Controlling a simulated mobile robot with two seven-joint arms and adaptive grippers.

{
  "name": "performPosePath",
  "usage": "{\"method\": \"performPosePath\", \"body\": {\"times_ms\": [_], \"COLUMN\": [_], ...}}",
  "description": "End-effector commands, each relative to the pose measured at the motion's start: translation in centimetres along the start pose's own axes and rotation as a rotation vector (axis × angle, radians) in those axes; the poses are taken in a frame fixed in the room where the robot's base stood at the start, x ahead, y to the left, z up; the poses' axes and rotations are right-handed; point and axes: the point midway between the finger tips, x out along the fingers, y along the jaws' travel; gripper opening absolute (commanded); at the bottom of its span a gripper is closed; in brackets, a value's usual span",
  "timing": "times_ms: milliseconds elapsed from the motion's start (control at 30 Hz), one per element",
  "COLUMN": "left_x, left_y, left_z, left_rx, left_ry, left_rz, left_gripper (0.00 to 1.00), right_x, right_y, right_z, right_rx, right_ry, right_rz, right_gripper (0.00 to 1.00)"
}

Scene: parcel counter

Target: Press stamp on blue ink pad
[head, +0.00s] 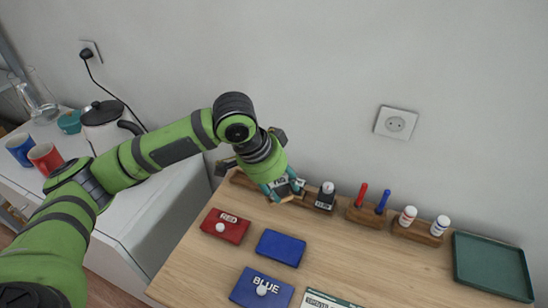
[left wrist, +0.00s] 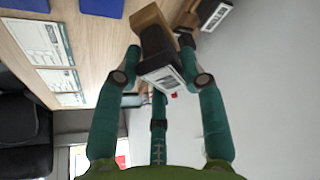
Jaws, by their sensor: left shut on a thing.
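My left gripper (head: 283,190) is shut on a dark stamp (left wrist: 155,45) with a white label, at the wooden stamp rack (head: 245,182) near the wall. The stamp's upper part sits between the fingers (left wrist: 160,52) in the left wrist view. I cannot tell whether it is clear of the rack. The blue ink pad (head: 280,248) lies on the counter, in front of the gripper, with a plain blue top. A blue lid marked BLUE (head: 248,290), with a white knob, lies apart in front of it. My right gripper is not in view.
A closed red pad (head: 225,226) lies left of the blue pad. A second stamp (head: 326,195) stands in the rack. Red and blue pens, two bottles and a green tray (head: 492,266) are to the right. A printed form (head: 325,300) lies at the front.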

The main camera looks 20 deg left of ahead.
Motion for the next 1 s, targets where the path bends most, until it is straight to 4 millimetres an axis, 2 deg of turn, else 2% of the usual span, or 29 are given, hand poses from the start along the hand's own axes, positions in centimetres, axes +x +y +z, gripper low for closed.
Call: {"method": "performPosePath", "body": {"times_ms": [33, 200, 400, 500, 733, 1000], "left_x": [-0.7, 0.6, 2.1, 2.7, 3.8, 5.6], "left_y": [0.4, 1.7, 3.4, 4.1, 4.8, 4.8], "left_z": [-0.3, 0.3, 2.0, 2.9, 3.9, 4.7], "left_rx": [0.069, 0.333, 0.592, 0.679, 0.767, 0.770], "left_ry": [-0.005, -0.002, 0.001, 0.001, 0.003, 0.003], "left_rz": [0.041, 0.153, 0.257, 0.291, 0.320, 0.319], "left_gripper": [0.00, 0.00, 0.00, 0.00, 0.00, 0.00], "right_x": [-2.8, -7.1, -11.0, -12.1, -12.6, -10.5], "right_y": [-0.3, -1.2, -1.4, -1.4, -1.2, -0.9], "right_z": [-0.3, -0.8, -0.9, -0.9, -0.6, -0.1], "right_rx": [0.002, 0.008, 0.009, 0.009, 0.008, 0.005], "right_ry": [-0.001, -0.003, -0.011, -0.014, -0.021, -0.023], "right_rz": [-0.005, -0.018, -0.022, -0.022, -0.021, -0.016], "right_gripper": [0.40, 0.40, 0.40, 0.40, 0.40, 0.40]}}
